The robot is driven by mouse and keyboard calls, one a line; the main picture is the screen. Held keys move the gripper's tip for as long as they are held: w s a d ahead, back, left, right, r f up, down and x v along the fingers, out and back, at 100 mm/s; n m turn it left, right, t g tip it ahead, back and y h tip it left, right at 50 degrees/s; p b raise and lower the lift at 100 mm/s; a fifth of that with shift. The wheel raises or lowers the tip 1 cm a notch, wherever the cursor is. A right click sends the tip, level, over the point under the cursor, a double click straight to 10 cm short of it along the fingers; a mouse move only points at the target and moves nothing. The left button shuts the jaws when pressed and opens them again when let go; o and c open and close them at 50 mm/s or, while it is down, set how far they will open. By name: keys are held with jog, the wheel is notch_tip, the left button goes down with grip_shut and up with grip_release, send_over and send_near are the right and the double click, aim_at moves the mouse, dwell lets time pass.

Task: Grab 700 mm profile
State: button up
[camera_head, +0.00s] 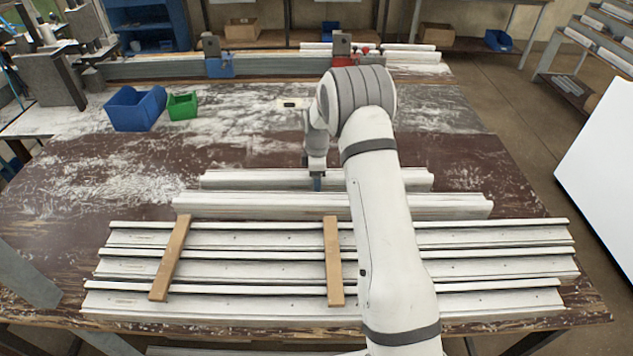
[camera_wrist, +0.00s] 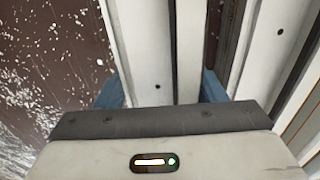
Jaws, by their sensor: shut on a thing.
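The shortest white profile (camera_head: 255,181) lies at the back of the row of profiles on the brown table, running left to right. My gripper (camera_head: 317,183) points down at its middle and is shut on it. In the wrist view my gripper's blue fingers (camera_wrist: 160,92) sit on either side of this profile (camera_wrist: 150,45). My arm hides part of its right half in the head view. No length marking is readable. A longer white profile (camera_head: 260,205) lies just in front, and its edge shows to the right in the wrist view (camera_wrist: 265,60).
Several long profiles (camera_head: 220,268) lie at the front with two wooden strips (camera_head: 333,262) across them. A blue bin (camera_head: 135,110) and a green bin (camera_head: 182,106) stand back left. A rail with a blue clamp (camera_head: 220,66) and a red clamp (camera_head: 341,60) runs behind. The table's right side is clear.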

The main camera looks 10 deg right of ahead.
jog(key=shift+c, duration=0.7)
jog(key=shift+w+r, duration=0.1)
